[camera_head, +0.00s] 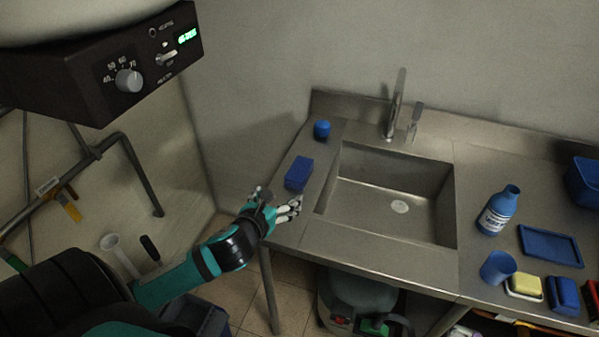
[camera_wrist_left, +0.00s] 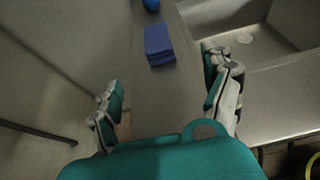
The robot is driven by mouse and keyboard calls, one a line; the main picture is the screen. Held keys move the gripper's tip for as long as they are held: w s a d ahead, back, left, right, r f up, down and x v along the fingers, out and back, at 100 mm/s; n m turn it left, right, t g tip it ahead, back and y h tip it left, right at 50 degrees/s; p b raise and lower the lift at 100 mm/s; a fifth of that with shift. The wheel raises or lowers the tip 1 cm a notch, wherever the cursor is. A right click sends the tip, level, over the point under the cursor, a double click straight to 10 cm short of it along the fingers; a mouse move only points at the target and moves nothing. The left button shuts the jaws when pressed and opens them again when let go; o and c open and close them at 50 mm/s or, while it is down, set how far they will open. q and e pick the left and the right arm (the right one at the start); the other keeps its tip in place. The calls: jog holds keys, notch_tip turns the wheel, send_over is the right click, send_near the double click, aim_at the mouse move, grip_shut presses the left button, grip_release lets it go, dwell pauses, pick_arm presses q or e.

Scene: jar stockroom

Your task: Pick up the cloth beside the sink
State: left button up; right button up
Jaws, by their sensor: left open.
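The folded blue cloth (camera_head: 299,173) lies on the steel counter to the left of the sink (camera_head: 388,194). In the left wrist view the cloth (camera_wrist_left: 159,44) lies ahead of my fingers, towards the top middle. My left gripper (camera_head: 279,204) is at the counter's front left edge, just short of the cloth on the near side. In the wrist view its two fingers (camera_wrist_left: 166,94) are spread wide with nothing between them. My right gripper does not show in either view.
A small round blue object (camera_head: 321,129) stands behind the cloth. A faucet (camera_head: 395,106) rises behind the sink. Right of the sink stand a blue bottle (camera_head: 498,210), a blue cup (camera_head: 498,267), a blue tray (camera_head: 551,246) and a yellow sponge (camera_head: 526,285). A dark control box (camera_head: 110,75) hangs at upper left.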

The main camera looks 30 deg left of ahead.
aim_at(295, 178)
pick_arm(q)
jog(key=p+x, duration=0.1)
jog(key=x, duration=0.9)
jog(key=shift+w, duration=0.1)
jog(key=shift+a+p+x, duration=0.1)
jog(key=shift+p+x, duration=0.15)
jog(key=shift+x, duration=1.05)
jog(key=shift+a+p+x, duration=0.15)
jog(key=shift+p+x, duration=0.05)
jog(key=shift+x, duration=1.15)
jog(key=shift+f, duration=0.1)
jog(key=shift+c, duration=0.4)
jog(key=shift+s, duration=0.2)
jog(key=shift+c, duration=1.1)
jog(key=c, duration=0.9)
